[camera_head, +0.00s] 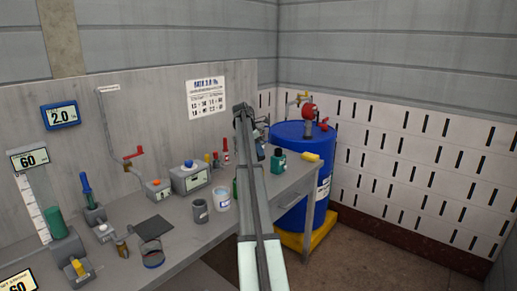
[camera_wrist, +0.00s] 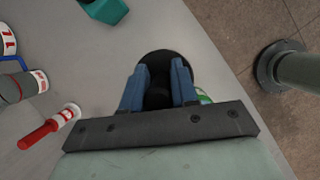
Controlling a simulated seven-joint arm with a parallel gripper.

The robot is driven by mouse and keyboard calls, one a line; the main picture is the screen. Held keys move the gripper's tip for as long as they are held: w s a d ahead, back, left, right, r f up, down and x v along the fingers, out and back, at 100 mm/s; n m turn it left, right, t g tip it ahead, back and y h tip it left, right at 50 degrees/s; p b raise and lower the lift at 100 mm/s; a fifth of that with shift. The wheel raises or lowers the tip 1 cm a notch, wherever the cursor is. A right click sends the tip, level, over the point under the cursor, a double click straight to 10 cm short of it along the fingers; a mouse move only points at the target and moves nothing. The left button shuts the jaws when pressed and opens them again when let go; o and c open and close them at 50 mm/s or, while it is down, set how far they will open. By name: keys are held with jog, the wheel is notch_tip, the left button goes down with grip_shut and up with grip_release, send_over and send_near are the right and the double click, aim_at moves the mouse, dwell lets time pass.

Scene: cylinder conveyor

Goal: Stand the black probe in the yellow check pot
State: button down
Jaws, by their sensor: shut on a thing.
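My gripper (camera_wrist: 158,85) has its two blue fingers closed around a black piece (camera_wrist: 158,72), which I take for the black probe. A dark round shape (camera_wrist: 160,58) surrounds its far end; I cannot tell if it is part of the probe or a stand beneath. In the head view my arm hides most of my gripper near the bench's far right end, and the held piece is not clear. I cannot pick out a yellow check pot with certainty in either view. A small yellow piece (camera_head: 311,157) lies at the bench's right corner.
A teal bottle with a black cap (camera_head: 278,158) stands near my gripper. A red-handled tool (camera_wrist: 40,133) lies left in the wrist view. The grey bench (camera_head: 183,240) also bears a white-blue pot (camera_head: 222,199) and a grey pot (camera_head: 200,211). A blue drum (camera_head: 318,186) stands beyond.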

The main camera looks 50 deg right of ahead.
aim_at(259, 158)
jog(key=shift+f, duration=2.35)
jog(key=shift+f, duration=0.15)
jog(key=shift+f, duration=0.7)
jog(key=shift+f, duration=0.15)
jog(key=c, duration=0.8)
grip_release()
jog(key=v, duration=1.4)
jog(key=shift+d, duration=0.1)
jog(key=shift+f, duration=0.1)
